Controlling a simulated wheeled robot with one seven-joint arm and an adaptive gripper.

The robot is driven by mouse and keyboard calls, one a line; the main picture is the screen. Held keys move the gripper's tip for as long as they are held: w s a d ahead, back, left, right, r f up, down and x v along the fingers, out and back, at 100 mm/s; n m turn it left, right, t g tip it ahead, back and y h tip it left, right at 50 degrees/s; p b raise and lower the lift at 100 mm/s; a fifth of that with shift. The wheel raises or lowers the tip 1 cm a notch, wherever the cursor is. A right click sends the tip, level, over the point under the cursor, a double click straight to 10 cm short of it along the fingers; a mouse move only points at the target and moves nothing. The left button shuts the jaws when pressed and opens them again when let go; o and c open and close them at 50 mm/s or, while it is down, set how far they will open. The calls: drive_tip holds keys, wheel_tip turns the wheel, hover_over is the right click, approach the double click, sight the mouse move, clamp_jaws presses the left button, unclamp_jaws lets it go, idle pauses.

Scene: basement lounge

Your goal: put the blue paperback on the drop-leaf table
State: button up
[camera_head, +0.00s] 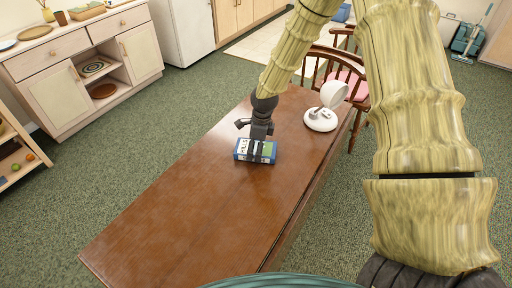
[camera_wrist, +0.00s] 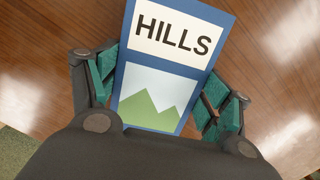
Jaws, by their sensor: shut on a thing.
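The blue paperback (camera_head: 241,147) is at the drop-leaf table (camera_head: 170,205) in the head view, on the far half of its brown wooden top. My gripper (camera_head: 256,150) comes down over it from above and is shut on it. In the wrist view the blue paperback (camera_wrist: 175,60) shows a blue cover with the word HILLS and green peaks. The green-padded fingers of my gripper (camera_wrist: 160,95) lie along its two sides. I cannot tell whether the book touches the wood. The lower part of the cover is hidden by my gripper's body.
A white lamp (camera_head: 322,112) stands on the table to the right of the book. A wooden chair (camera_head: 350,82) with a pink seat is behind the table. A sideboard (camera_head: 60,95) stands at the upper left. The near half of the tabletop is clear.

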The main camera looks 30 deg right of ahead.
drive_tip(key=o, duration=1.1)
drive_tip(key=shift+f, duration=0.1)
drive_tip(key=shift+s+d+r+b, duration=0.15)
drive_tip(key=shift+d+r+b, duration=0.1)
drive_tip(key=shift+r, duration=1.8)
drive_tip(key=shift+s+d+r+b, duration=0.1)
drive_tip(key=shift+r+b, duration=0.1)
drive_tip(key=shift+r, duration=1.8)
drive_tip(key=shift+s+d+r+b, duration=0.15)
drive_tip(key=shift+d+r+b, duration=0.1)
drive_tip(key=shift+r, duration=1.8)
